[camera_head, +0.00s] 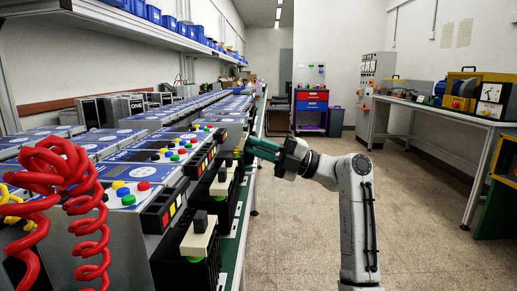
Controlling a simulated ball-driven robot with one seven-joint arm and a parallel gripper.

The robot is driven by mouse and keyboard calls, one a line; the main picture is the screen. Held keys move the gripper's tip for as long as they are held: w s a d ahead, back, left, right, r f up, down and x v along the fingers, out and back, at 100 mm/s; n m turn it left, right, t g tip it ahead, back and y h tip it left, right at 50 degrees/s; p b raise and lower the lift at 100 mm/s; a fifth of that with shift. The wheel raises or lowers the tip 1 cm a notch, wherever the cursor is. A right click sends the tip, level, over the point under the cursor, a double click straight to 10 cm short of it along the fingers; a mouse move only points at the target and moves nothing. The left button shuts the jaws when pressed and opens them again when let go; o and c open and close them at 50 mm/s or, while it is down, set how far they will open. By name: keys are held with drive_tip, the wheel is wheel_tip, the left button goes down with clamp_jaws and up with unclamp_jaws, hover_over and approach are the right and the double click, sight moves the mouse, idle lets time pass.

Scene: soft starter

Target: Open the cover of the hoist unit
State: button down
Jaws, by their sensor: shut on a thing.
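My gripper (250,144), with dark green fingers, reaches left to the bench edge and is shut on a small part at the front of a bench unit. The held part is mostly hidden by the fingers, and I cannot tell if it is the hoist unit's cover. The bench units (140,190) have blue and grey tops with coloured buttons. Black modules (190,262) with cream blocks line their front edge. No label clearly marks the hoist unit. I cannot tell whether its cover is open.
Coiled red cables (65,185) hang at the near left. A shelf (150,30) with blue bins runs above the bench. A right-hand bench (440,110) carries a yellow machine (463,90). A red and blue tool cabinet (311,105) stands at the back. The middle floor (320,150) is clear.

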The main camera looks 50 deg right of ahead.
drive_tip(key=c, duration=1.4)
unclamp_jaws()
drive_tip(key=shift+d, duration=0.1)
drive_tip(key=shift+c, duration=0.2)
drive_tip(key=v, duration=1.1)
drive_tip(key=shift+p, duration=0.45)
drive_tip(key=shift+f, duration=0.1)
